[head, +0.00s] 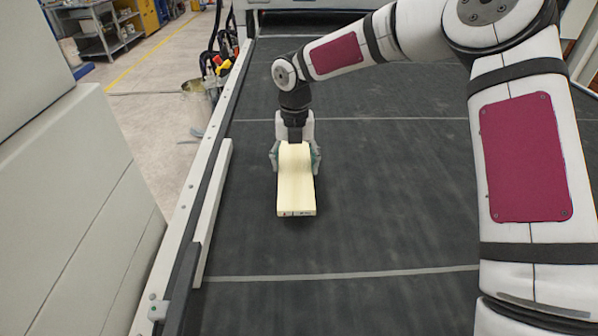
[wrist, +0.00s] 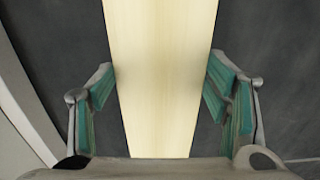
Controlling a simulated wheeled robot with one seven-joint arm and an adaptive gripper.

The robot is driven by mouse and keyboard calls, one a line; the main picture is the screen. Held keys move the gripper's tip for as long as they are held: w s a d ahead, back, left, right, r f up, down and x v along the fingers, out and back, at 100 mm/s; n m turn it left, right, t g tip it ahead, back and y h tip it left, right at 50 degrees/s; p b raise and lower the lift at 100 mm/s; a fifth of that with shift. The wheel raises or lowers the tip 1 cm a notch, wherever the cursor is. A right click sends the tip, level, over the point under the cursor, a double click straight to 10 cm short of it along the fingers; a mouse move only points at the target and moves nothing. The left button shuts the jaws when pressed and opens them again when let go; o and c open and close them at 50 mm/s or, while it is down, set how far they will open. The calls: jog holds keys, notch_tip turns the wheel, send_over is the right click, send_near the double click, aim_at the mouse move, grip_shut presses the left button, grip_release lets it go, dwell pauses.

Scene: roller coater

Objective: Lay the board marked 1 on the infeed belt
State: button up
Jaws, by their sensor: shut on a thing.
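A pale wooden board (head: 296,190) is over the dark infeed belt (head: 400,190), lengthwise along it and left of the belt's middle. My gripper (head: 295,158) is shut on the board, with one finger on each long side. Small marks show on the board's near end face, too small to read. In the wrist view, the board (wrist: 163,70) runs between the green finger pads of my gripper (wrist: 165,95). I cannot tell whether the board's underside touches the belt.
A pale rail (head: 215,210) and frame edge run along the belt's left side. A light grey cabinet (head: 75,190) stands at the left. Cables and a metal bucket (head: 203,95) are beyond the rail. The belt right of and in front of the board is clear.

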aim_at(299, 165)
jog(key=shift+w+d, duration=0.4)
jog(key=shift+d, duration=0.05)
jog(key=shift+w+d+f, duration=0.1)
jog(key=shift+f, duration=1.65)
jog(key=shift+f, duration=0.1)
jog(key=o, duration=1.3)
jog(key=shift+b, duration=0.3)
